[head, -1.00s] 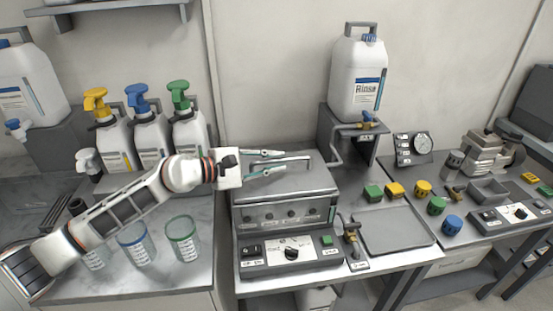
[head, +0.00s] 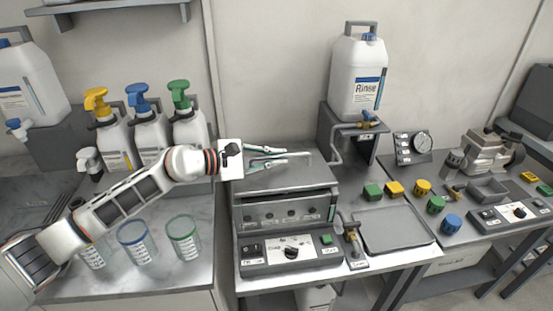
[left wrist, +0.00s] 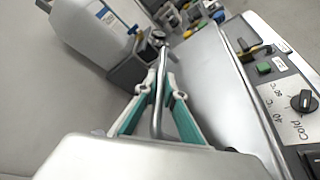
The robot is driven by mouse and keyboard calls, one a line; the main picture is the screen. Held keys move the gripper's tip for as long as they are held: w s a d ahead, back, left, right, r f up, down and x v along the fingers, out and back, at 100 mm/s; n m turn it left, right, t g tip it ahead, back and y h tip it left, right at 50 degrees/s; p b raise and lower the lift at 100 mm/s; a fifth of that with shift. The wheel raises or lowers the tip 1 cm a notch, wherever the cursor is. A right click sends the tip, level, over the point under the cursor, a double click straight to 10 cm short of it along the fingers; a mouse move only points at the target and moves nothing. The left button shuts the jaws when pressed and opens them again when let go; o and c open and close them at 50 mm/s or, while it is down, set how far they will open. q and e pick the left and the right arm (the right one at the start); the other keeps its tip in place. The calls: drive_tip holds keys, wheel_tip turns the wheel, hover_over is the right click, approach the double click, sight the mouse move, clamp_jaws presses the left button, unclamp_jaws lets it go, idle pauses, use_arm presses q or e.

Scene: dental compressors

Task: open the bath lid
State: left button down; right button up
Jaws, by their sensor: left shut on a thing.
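The bath is a grey metal box with a control panel (head: 290,253) on its front, standing on the middle table. Its flat metal lid (head: 300,180) lies over the top, its front edge seemingly slightly raised above the box. A bar handle (head: 296,156) runs along the lid; in the left wrist view the bar handle (left wrist: 157,100) passes between the teal-lined fingers. My left gripper (head: 284,157) comes in from the left and is shut on this handle; it also shows in the left wrist view (left wrist: 160,92). My right gripper is not in view.
A white Rinse jug (head: 358,85) stands on a raised grey stand behind and right of the bath. Pump bottles (head: 150,135) and clear cups (head: 184,238) stand left, near my left arm. A flat tray (head: 397,228) and coloured blocks lie right.

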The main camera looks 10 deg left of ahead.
use_arm(q)
drive_tip(key=shift+w+a+r+n+g, duration=0.15)
drive_tip(key=shift+w+r+n+g, duration=0.15)
drive_tip(key=shift+w+r+n, duration=0.35)
drive_tip(key=shift+w+a+r+n+g+b, duration=0.25)
drive_tip(key=shift+w+r+n+g+b, duration=0.25)
drive_tip(key=shift+w+r+n, duration=0.15)
drive_tip(key=shift+w+a+r+n+g+b, duration=0.25)
drive_tip(key=shift+w+r+n+g+b, duration=0.35)
drive_tip(key=shift+w+n, duration=0.2)
drive_tip(key=c, duration=2.4)
unclamp_jaws()
drive_tip(key=shift+s, duration=0.1)
drive_tip(key=v, duration=1.2)
drive_tip(key=shift+f, duration=0.1)
